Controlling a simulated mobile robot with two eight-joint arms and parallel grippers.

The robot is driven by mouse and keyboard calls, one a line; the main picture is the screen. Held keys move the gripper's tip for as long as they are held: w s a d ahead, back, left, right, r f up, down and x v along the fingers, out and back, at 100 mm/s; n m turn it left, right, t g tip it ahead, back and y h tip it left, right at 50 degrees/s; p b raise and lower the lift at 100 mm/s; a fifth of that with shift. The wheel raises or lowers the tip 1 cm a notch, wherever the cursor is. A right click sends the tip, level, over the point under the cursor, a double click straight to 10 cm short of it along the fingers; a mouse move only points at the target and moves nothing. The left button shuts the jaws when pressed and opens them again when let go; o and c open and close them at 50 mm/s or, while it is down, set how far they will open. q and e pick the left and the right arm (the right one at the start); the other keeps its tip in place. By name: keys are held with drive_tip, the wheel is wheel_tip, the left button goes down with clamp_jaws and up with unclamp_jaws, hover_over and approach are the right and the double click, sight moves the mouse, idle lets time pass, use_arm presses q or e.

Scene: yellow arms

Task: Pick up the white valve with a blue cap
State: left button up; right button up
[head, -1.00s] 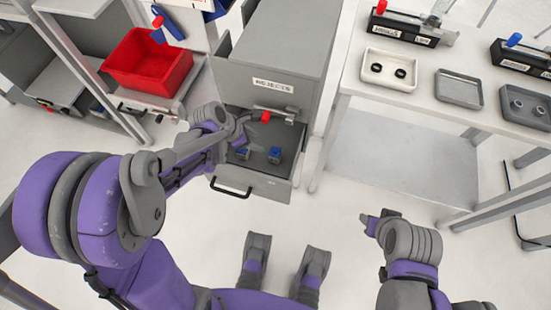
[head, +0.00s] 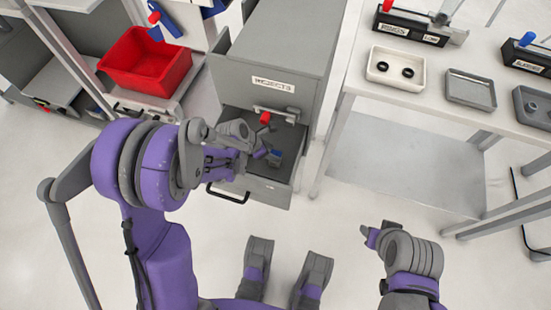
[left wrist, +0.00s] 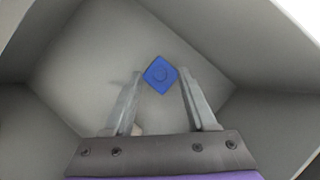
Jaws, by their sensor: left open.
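A blue-capped part (head: 274,157) sits in the open drawer (head: 262,189) of the grey cabinet. Its blue cap (left wrist: 161,77) shows from above in the left wrist view, between the finger ends; its body is hidden, so I cannot tell whether it is white. My left gripper (head: 262,152) is inside the drawer, open, with its fingers (left wrist: 161,92) on either side of the cap and visible gaps to it.
The drawer walls stand close around my left gripper. The REJECTS cabinet (head: 283,45) rises behind. A red bin (head: 146,62) is at the left. A white table at the right bears a white tray (head: 397,85) and a grey tray (head: 470,104).

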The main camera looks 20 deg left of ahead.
use_arm(q)
clamp_jaws()
idle(1.4)
